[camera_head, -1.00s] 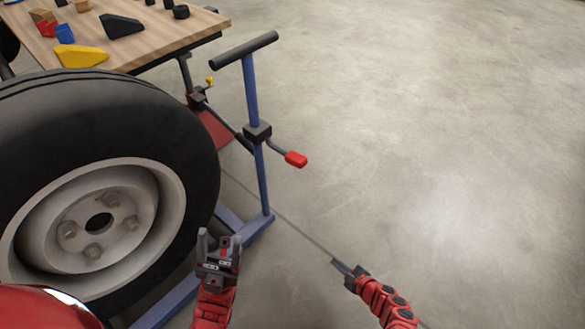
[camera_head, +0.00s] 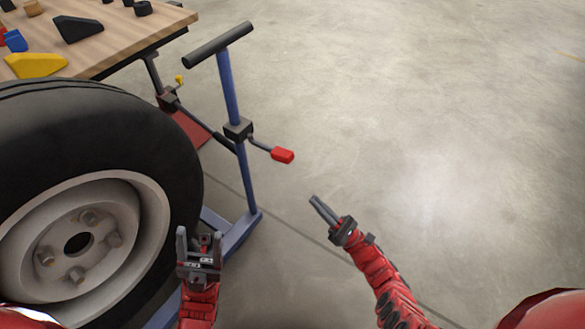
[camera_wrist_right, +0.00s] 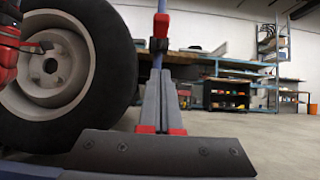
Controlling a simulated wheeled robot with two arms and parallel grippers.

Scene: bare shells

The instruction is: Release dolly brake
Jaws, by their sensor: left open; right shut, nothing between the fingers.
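The dolly's blue upright post (camera_head: 229,88) has a black crossbar handle (camera_head: 218,45) on top. A black block (camera_head: 239,129) is fixed midway on the post, and a brake lever with a red end (camera_head: 282,155) sticks out from it to the right. The dolly's blue base (camera_head: 236,232) is partly hidden by a large tyre (camera_head: 150,125). My right gripper (camera_head: 314,201) is shut and empty, below and right of the red end, apart from it. Its shut fingers (camera_wrist_right: 160,110) point toward the post in the right wrist view. My left gripper (camera_head: 198,240) is open and empty in front of the tyre.
A wooden table (camera_head: 115,38) with yellow, black and blue blocks stands at the back left. A small yellow-tipped lever (camera_head: 179,80) is below its edge. The concrete floor to the right is clear. Shelves (camera_wrist_right: 270,60) stand far back in the right wrist view.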

